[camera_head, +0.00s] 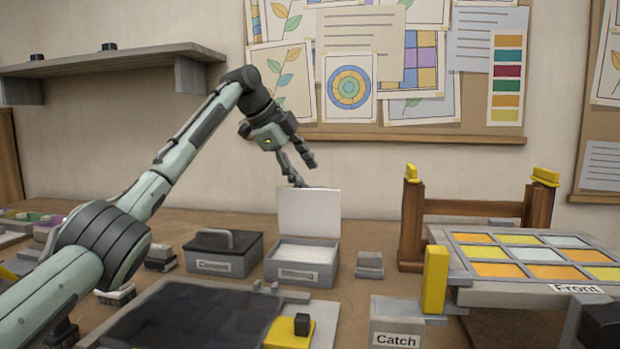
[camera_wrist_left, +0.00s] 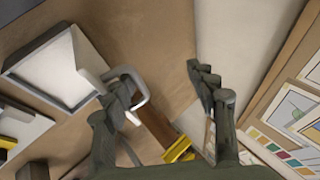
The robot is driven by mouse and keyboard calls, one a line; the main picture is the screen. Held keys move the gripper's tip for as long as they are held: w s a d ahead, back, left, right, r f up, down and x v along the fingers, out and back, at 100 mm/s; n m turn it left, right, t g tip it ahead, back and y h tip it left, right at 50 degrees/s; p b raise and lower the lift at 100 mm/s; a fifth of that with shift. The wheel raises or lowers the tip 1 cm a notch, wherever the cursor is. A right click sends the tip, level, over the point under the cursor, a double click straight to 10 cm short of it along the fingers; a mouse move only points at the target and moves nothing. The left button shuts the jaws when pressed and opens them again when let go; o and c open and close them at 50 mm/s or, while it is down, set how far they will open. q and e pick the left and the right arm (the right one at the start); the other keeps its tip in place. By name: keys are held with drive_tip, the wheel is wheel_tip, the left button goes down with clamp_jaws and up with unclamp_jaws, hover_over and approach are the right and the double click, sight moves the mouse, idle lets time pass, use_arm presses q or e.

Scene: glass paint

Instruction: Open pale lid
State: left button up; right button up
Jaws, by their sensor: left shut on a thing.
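The pale lid (camera_head: 309,217) stands up, open, at the back edge of a grey box (camera_head: 302,274) whose small label is hard to read. The box's pale inside shows; it also shows in the left wrist view (camera_wrist_left: 57,73). My left gripper (camera_head: 302,172) reaches down from above to the lid's top edge. In the left wrist view, a pale loop handle (camera_wrist_left: 143,84) by the lid lies at one finger of my left gripper (camera_wrist_left: 165,95). The gripper is shut on this handle, though the fingers look apart there.
A dark-lidded box labelled Cement (camera_head: 222,266) stands just left of the open box. A small grey block (camera_head: 369,265) stands to its right. A wooden frame (camera_head: 412,222) and a coloured glass panel (camera_head: 541,255) stand farther right. A dark board (camera_head: 190,320) lies in front.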

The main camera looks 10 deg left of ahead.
use_arm(q)
drive_tip(key=shift+o, duration=0.2)
drive_tip(key=shift+t, duration=0.5)
drive_tip(key=r, duration=0.1)
drive_tip(key=a+r, duration=0.1)
drive_tip(key=r, duration=0.3)
drive_tip(key=shift+w+a+r, duration=0.1)
drive_tip(key=shift+a+r, duration=0.15)
drive_tip(key=shift+a, duration=0.1)
drive_tip(key=shift+s+a+r, duration=0.2)
drive_tip(key=shift+s+r, duration=0.1)
drive_tip(key=shift+c, duration=0.4)
drive_tip(key=s+a+r, duration=0.2)
drive_tip(key=s, duration=0.1)
drive_tip(key=shift+s+r, duration=0.25)
drive_tip(key=shift+s, duration=0.05)
drive_tip(key=c, duration=0.3)
drive_tip(key=shift+s+a+r+g, duration=0.2)
drive_tip(key=shift+s+r+g, duration=0.05)
drive_tip(key=shift+s, duration=0.3)
drive_tip(key=shift+s+a+r+g, duration=0.2)
drive_tip(key=shift+s+r+g, duration=0.05)
drive_tip(key=shift+s, duration=0.25)
drive_tip(key=shift+c, duration=0.2)
